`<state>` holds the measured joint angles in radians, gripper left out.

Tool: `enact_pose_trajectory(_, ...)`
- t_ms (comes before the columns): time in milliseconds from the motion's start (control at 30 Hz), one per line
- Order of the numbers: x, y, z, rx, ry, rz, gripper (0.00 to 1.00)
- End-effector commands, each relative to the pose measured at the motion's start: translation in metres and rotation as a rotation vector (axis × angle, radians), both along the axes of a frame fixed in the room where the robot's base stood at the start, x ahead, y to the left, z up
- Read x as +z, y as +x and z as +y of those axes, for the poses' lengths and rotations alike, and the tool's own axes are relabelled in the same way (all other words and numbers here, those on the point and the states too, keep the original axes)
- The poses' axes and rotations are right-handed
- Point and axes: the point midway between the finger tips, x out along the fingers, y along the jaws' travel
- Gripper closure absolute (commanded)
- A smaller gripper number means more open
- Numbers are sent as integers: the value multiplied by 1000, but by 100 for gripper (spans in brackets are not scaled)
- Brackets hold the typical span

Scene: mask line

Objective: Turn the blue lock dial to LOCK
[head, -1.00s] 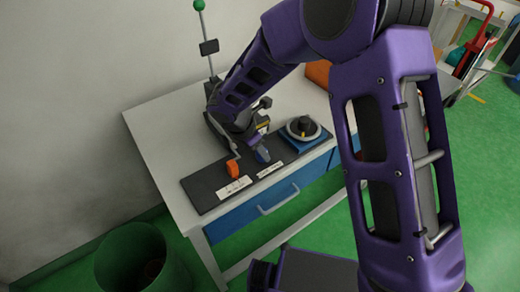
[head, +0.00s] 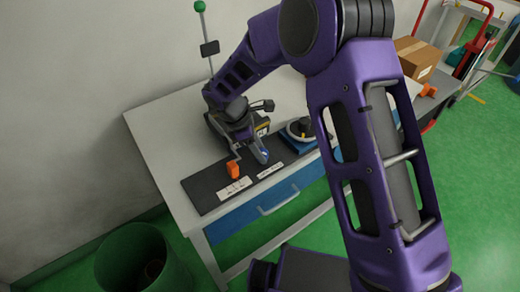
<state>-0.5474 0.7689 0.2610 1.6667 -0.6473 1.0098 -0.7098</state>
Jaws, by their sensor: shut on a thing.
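The blue lock dial (head: 265,156) is on the dark panel (head: 206,188) at the front of the white table, just behind a white label (head: 270,171). Only a little blue shows, as my gripper covers most of it. My gripper (head: 260,152) points down at the dial and is shut on it. The label's lettering is too small to read, so I cannot tell which mark the dial points to.
An orange knob (head: 233,169) stands close to the left of my gripper. A black round knob on a blue base (head: 299,141) is to the right, partly hidden by my arm. A green-topped pole (head: 204,30) rises behind. A green bin (head: 137,255) stands front left.

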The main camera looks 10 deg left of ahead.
Motion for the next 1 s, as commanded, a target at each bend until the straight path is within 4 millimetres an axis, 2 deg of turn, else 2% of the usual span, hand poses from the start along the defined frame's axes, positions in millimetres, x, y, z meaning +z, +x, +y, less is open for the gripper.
enact_pose_trajectory(700,0,5,0,-677,1,0,100)
enact_pose_trajectory(1000,1,6,-1,-899,1,0,100)
